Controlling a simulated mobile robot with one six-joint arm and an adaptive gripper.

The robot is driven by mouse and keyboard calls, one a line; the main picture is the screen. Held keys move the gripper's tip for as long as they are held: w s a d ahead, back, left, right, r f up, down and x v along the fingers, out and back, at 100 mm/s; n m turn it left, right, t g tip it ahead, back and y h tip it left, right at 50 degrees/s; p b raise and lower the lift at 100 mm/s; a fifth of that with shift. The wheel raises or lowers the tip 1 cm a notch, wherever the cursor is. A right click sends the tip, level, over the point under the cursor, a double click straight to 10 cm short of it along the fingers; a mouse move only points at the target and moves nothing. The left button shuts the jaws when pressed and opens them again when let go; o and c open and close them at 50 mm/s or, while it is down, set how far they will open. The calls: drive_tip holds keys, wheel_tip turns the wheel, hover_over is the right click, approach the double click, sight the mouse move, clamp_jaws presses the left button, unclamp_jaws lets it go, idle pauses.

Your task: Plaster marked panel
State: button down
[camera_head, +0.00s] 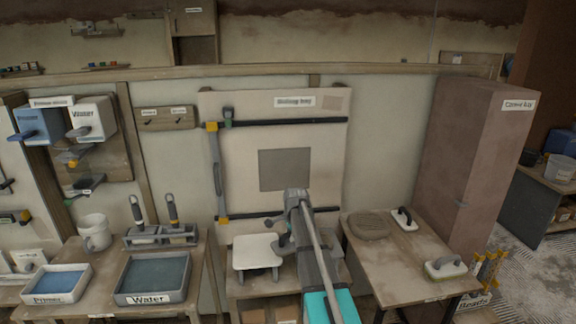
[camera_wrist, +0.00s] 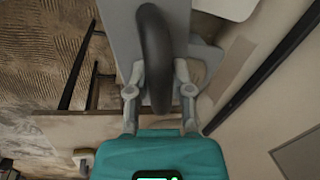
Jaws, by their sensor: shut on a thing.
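The panel's marked area is a darker grey square (camera_head: 285,170) on the pale board (camera_head: 235,150) at the middle of the head view. The square also shows at the lower right of the wrist view (camera_wrist: 302,155). My gripper (camera_wrist: 159,92) is shut on the dark curved handle of a trowel (camera_wrist: 155,50). Its flat grey plate lies beyond the handle in the wrist view. In the head view my gripper (camera_head: 297,197) is in front of the board, just below the square. The trowel is hard to make out there, and contact with the board cannot be told.
A white board on a stand (camera_head: 256,248) is below the panel. The right table (camera_head: 405,270) bears a brown round lump (camera_head: 368,225), a dark-handled float (camera_head: 405,218) and a green-edged float (camera_head: 445,267). A water tray (camera_head: 152,297) and primer tray (camera_head: 58,297) stand left.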

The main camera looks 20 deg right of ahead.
drive_tip(key=shift+w+d+r+t, duration=0.15)
drive_tip(key=shift+w+d+t, duration=0.15)
drive_tip(key=shift+w, duration=0.2)
drive_tip(key=w+d+r+m+t+h+p, duration=0.1)
drive_tip(key=w+r+t, duration=0.3)
drive_tip(key=r+t, duration=0.4)
drive_tip(key=w+d+r+m+t+h, duration=0.1)
drive_tip(key=w+r+t+h, duration=0.3)
drive_tip(key=r+t, duration=0.4)
wheel_tip(320, 180, up, 7)
drive_tip(key=shift+w+d+r+m+t+h+p, duration=0.2)
drive_tip(key=shift+w+d+m+t+h+p, duration=0.15)
drive_tip(key=shift+w+m, duration=0.45)
drive_tip(key=shift+f+x, duration=0.2)
drive_tip(key=shift+x, duration=0.7)
drive_tip(key=shift+f+x, duration=0.15)
drive_tip(key=shift+x, duration=0.75)
drive_tip(key=shift+f+x, duration=0.2)
drive_tip(key=shift+x, duration=0.75)
drive_tip(key=shift+x, duration=0.75)
drive_tip(key=shift+a+f, duration=0.1)
drive_tip(key=shift+f, duration=0.15)
